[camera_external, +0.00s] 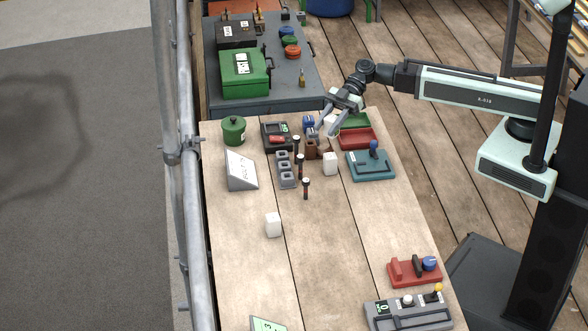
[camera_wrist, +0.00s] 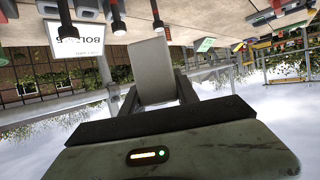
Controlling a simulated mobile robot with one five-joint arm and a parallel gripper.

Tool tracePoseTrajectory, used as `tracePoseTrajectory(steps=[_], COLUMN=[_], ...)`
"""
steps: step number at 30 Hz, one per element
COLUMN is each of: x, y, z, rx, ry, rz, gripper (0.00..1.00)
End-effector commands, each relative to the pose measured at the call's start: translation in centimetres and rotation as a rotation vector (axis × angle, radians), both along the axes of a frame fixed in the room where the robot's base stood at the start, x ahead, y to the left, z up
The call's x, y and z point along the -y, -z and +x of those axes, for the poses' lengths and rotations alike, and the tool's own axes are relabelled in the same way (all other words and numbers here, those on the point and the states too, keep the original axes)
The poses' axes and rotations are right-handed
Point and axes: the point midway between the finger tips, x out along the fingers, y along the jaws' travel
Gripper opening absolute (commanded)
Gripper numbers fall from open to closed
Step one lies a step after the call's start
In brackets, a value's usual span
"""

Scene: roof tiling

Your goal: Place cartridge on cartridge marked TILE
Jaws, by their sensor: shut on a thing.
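My gripper (camera_external: 327,122) hangs over the far right part of the wooden bench, its fingers pointing down. It is shut on a pale block-like cartridge (camera_wrist: 151,70), which fills the space between the fingers in the wrist view. In the external view the held piece is small and partly covered by the fingers. A white block (camera_external: 330,163) stands on the bench just in front of the gripper, and another white block (camera_external: 273,225) stands alone nearer the front. I cannot read the mark TILE on any piece.
Dark upright tools (camera_external: 300,167), a grey slotted holder (camera_external: 286,168) and brown pieces (camera_external: 311,149) stand close by. A red tray (camera_external: 357,138) and a teal device (camera_external: 371,165) with a blue knob are to the right. A sign (camera_external: 240,169) and green pot (camera_external: 233,130) are left.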

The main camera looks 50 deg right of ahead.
Motion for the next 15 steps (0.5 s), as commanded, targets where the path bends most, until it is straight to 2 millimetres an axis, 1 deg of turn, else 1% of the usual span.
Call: tracePoseTrajectory(steps=[2,5,12,15], x=[0.3,0.2,0.2,0.2], y=[-0.1,0.4,4.4,4.3], z=[0.2,0.2,0.1,0.1], rx=[0.0,0.0,0.0,0.0], ry=[0.004,0.003,0.002,0.002], rz=[0.0,0.0,0.0,0.0], gripper=[0.0,0.0,0.0,0.0])
